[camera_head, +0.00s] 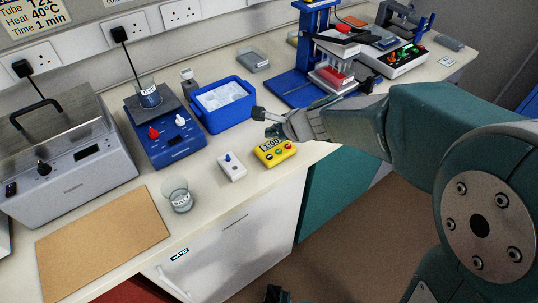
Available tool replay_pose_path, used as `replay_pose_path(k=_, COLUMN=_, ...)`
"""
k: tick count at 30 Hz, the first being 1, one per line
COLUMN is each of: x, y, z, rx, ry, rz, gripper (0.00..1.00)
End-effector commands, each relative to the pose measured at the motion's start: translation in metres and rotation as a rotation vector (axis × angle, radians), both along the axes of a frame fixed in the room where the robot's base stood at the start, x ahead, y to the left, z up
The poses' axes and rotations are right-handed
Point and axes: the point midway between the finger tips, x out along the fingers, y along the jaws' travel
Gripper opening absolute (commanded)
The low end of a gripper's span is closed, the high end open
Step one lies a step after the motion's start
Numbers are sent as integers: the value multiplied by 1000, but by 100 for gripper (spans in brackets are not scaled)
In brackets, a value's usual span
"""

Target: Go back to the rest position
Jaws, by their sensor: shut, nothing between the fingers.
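My gripper (266,122) is at the end of my arm, which reaches in from the right. It is above the front part of the bench, just behind the yellow timer (275,153) and to the right of the blue ice box (217,120). Its fingers are shut, with nothing seen between them. My arm hides part of the bench's front edge on the right.
A blue press stand (290,88) stands behind my arm.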

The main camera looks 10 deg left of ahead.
Motion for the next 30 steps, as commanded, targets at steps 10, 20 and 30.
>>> replay_pose_path(k=10, x=0, y=0, z=0, rx=0, ry=0, rz=0, gripper=0)
replay_pose_path(k=20, x=-36, y=-58, z=46, rx=-178, ry=-225, rz=239, gripper=0)
replay_pose_path(k=30, x=-112, y=-160, z=78, rx=-611, ry=-490, rz=631, gripper=0)
